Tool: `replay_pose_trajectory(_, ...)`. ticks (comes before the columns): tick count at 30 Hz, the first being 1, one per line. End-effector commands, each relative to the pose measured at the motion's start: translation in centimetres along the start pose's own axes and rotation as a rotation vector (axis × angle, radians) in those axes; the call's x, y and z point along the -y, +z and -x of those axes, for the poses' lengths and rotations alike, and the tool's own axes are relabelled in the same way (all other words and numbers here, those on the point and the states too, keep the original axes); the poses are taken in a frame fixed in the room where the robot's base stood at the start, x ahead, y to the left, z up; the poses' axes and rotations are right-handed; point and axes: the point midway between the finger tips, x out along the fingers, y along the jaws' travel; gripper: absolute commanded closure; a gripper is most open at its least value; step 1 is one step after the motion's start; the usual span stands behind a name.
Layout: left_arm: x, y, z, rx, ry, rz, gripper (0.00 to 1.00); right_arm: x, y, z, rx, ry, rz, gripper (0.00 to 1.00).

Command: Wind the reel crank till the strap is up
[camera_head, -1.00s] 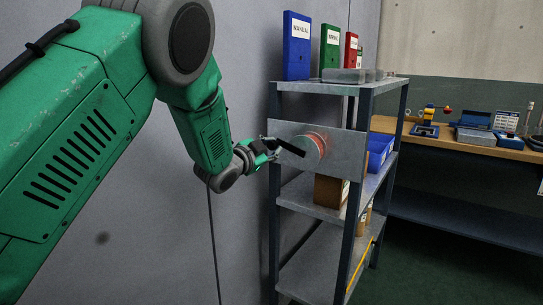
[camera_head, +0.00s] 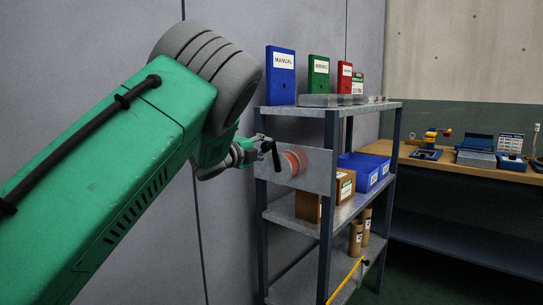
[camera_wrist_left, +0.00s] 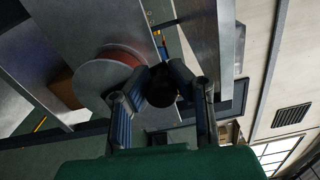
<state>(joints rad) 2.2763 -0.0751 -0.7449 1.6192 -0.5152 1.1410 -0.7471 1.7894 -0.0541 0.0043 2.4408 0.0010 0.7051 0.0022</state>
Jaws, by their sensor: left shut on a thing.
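The reel (camera_head: 295,162) is a grey disc with a reddish-orange wound band, mounted on a metal plate (camera_head: 317,171) on the shelf unit's front. Its dark crank (camera_head: 276,158) stands close to upright at the reel's left. My left gripper (camera_head: 265,145) is at the crank's upper end, shut on its handle. In the left wrist view the fingers (camera_wrist_left: 158,88) close around a dark round handle (camera_wrist_left: 163,93), beside the grey reel disc (camera_wrist_left: 100,82) and red band (camera_wrist_left: 126,57). No hanging strap end can be made out. My right gripper is not in view.
The metal shelf unit (camera_head: 330,113) carries binders on top, a cardboard box (camera_head: 345,187), blue bins (camera_head: 367,172) and tubes (camera_head: 355,238). A yellow-ended rod (camera_head: 347,279) lies low down. A wall stands close behind my arm. A workbench (camera_head: 460,160) is at the right.

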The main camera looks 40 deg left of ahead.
Motion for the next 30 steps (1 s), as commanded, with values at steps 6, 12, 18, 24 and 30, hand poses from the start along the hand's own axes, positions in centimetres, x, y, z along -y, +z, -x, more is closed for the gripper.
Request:
replay_pose_trajectory(6,-1.1,-0.3,0.1,-0.004,0.021,-0.123,1.00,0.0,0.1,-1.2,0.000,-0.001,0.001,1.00)
replay_pose_trajectory(12,-0.9,-0.6,0.1,0.000,0.024,-0.196,1.00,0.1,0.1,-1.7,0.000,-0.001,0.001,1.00)
replay_pose_trajectory(18,-0.8,-0.8,0.1,0.002,0.026,-0.225,1.00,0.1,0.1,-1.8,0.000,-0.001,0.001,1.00)
replay_pose_trajectory(24,-0.7,-0.8,0.1,0.003,0.027,-0.228,1.00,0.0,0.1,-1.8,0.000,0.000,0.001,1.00)
replay_pose_trajectory(30,-0.7,-0.8,0.2,0.003,0.027,-0.227,0.80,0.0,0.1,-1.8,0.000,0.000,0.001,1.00)
